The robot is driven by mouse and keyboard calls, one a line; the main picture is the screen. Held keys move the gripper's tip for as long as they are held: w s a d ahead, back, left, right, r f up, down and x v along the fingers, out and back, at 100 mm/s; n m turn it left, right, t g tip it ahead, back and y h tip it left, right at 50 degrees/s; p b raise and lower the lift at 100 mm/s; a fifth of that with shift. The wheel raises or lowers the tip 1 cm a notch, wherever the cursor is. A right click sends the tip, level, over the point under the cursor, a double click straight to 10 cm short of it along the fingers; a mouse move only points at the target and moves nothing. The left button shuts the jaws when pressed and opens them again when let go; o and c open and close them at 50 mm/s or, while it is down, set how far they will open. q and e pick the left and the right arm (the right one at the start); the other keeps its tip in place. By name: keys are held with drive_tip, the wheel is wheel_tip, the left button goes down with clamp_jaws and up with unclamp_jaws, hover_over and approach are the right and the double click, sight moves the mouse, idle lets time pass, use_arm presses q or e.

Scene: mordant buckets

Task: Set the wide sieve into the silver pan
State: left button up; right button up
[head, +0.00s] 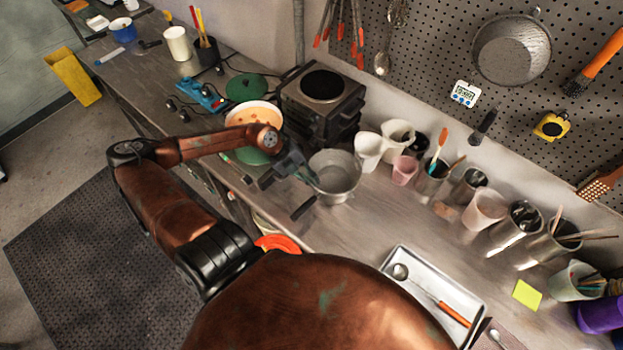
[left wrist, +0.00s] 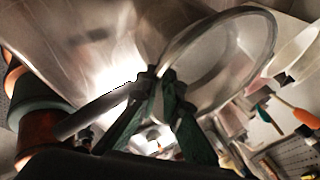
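The silver pan (head: 338,192) stands on the bench beside the black burner. A round, wide-rimmed metal mouth, which looks like the wide sieve (head: 338,164), is at its top; the two greys blend, so I cannot tell whether the sieve is seated or just above. My left gripper (head: 305,176) is at the left edge of this mouth. In the left wrist view its fingers (left wrist: 164,78) close together at the near side of the sieve's ring (left wrist: 215,60). A dark handle (head: 303,208) sticks out at the front left. My right gripper is not in view.
The black burner (head: 322,88) stands behind, with white cups (head: 368,150) close to the right. A cream bowl (head: 252,112) with orange contents is at the left. A metal tray (head: 433,282) with a ladle lies at the front right. Bare bench lies between pan and tray.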

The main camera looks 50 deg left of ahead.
use_arm(q)
drive_tip(key=o, duration=0.5)
drive_tip(key=v, duration=1.2)
idle(0.5)
